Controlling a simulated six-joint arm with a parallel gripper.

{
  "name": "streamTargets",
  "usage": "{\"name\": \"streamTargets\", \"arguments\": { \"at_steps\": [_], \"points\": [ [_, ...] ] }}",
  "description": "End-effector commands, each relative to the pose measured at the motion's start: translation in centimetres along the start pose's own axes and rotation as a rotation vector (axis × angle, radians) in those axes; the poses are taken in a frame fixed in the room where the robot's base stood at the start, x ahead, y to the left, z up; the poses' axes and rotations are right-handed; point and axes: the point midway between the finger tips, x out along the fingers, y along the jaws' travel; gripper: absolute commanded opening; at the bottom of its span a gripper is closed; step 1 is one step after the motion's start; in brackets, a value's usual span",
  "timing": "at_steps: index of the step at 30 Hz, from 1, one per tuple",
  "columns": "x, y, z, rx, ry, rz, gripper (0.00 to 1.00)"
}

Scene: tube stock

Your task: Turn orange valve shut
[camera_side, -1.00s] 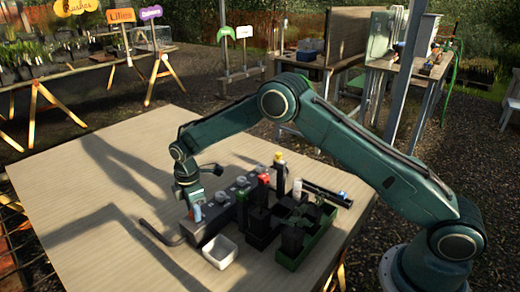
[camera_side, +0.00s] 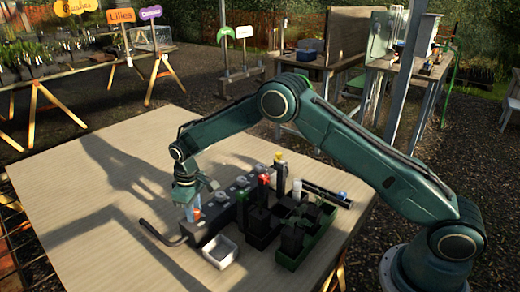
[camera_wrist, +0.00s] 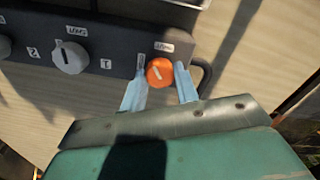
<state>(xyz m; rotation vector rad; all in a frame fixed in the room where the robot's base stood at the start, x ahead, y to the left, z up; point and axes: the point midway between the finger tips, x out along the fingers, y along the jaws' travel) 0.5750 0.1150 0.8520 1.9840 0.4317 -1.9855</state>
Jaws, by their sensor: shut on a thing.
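The orange valve (camera_wrist: 160,72) is a round knob with a pale pointer line, at the end of a dark manifold box (camera_wrist: 110,48) in the wrist view. The pointer line looks slanted across the knob. My gripper (camera_wrist: 160,80) has its two light blue fingers on either side of the knob and is shut on it. In the side view my gripper (camera_side: 193,213) reaches down at the near left end of the manifold (camera_side: 215,212), and the orange knob is mostly hidden there.
A white-grey knob (camera_wrist: 70,57) sits beside the orange one on the manifold. A small white square tray (camera_side: 220,252) stands just in front. Black and green crates (camera_side: 290,262) with bottles stand to the right. A dark hose (camera_side: 160,236) lies left. The table's left side is clear.

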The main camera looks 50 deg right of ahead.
Motion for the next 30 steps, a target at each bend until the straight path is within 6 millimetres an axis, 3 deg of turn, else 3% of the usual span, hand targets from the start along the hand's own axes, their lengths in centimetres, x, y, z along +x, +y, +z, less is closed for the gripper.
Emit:
{"name": "streamTargets", "arguments": {
  "at_steps": [15, 30],
  "points": [
    [-0.15, 0.01, -0.08, 0.463, 0.003, 0.000, 0.07],
    [-0.17, 0.02, -0.09, 0.639, 0.004, 0.000, 0.08]
  ]
}}
